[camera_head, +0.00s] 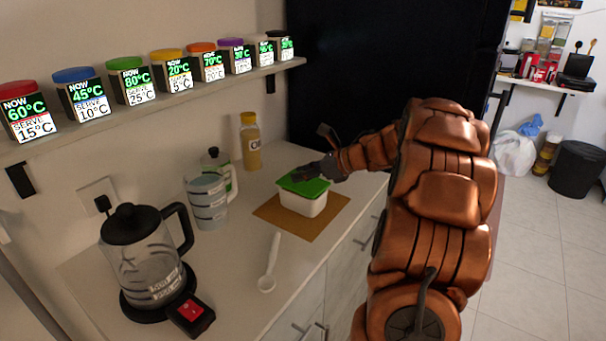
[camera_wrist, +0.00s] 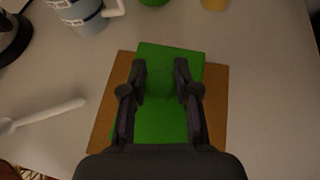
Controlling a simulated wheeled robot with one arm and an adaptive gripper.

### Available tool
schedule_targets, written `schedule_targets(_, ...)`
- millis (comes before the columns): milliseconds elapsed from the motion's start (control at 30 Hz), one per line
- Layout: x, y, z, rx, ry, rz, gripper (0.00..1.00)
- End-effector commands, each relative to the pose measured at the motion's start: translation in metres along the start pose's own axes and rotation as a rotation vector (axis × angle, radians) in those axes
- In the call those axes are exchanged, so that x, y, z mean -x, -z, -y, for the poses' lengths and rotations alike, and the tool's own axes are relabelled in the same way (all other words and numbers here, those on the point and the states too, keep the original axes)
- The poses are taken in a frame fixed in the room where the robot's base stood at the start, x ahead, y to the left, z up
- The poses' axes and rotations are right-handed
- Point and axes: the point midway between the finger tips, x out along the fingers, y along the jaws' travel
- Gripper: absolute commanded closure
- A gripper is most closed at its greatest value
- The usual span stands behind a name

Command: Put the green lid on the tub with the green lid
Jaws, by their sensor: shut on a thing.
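The green lid (camera_head: 312,187) lies over the top of a white tub (camera_head: 299,206) on the counter. It looks slightly turned against the tub; I cannot tell whether it is seated all round. My gripper (camera_head: 303,175) is above the lid. In the wrist view my gripper (camera_wrist: 160,80) has a finger on each side of a raised green part in the middle of the lid (camera_wrist: 160,125) and is shut on it. The tub is hidden under the lid in the wrist view. The tub stands on a brown mat (camera_head: 272,213).
A kettle (camera_head: 145,265) stands at left. A shelf (camera_head: 160,108) holds several dispensers above.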

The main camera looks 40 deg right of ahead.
Motion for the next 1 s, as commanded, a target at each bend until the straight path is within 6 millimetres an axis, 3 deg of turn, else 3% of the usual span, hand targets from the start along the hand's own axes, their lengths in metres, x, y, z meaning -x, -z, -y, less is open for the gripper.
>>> schedule_targets(600, -0.0042, 0.0074, -0.0001, 0.001, 0.000, 0.000, 1.00)
schedule_targets(633, -0.0036, 0.0063, -0.0001, 0.000, 0.000, 0.000, 0.67)
schedule_targets(833, -0.0034, 0.0061, -0.0001, 0.000, 0.000, 0.000, 0.46)
schedule_targets(1000, -0.0034, 0.0061, 0.0000, 0.000, 0.000, 0.000, 0.45)
